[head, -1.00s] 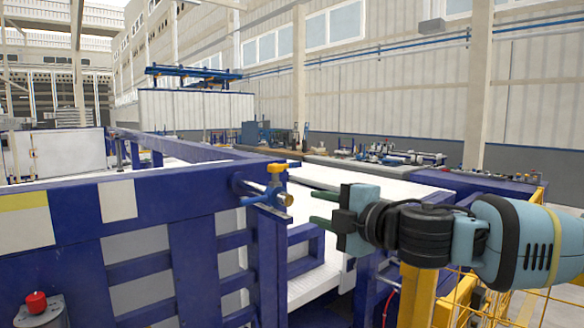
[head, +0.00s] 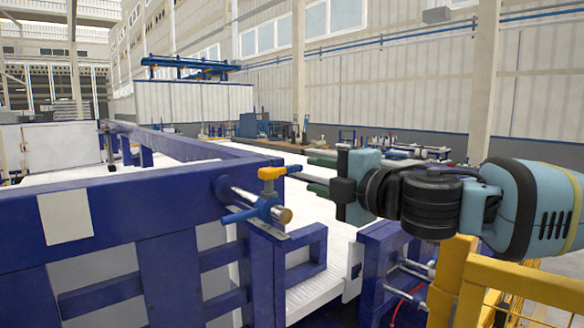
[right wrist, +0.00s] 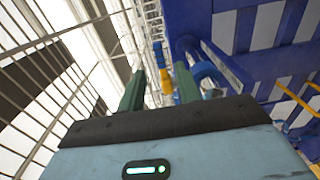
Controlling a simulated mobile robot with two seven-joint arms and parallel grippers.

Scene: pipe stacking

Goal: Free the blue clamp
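The blue clamp (head: 243,214) sits on the corner of the blue frame, around a short metallic pipe end. Its yellow-orange lever (head: 271,174) stands on top, with a thin rod pointing right. My right gripper (head: 311,175) is just right of the lever, its green fingers open and pointing left at the lever. In the right wrist view the yellow lever (right wrist: 166,80) shows between the two fingers (right wrist: 160,82), with the blue clamp (right wrist: 206,73) to the right. I see no contact between fingers and lever. My left gripper is not in view.
The blue frame (head: 110,215) fills the lower left. White stacked pipes (head: 320,288) lie behind it. A yellow mesh fence (head: 530,283) stands below my right arm. Workbenches line the far wall. There is open air around the gripper.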

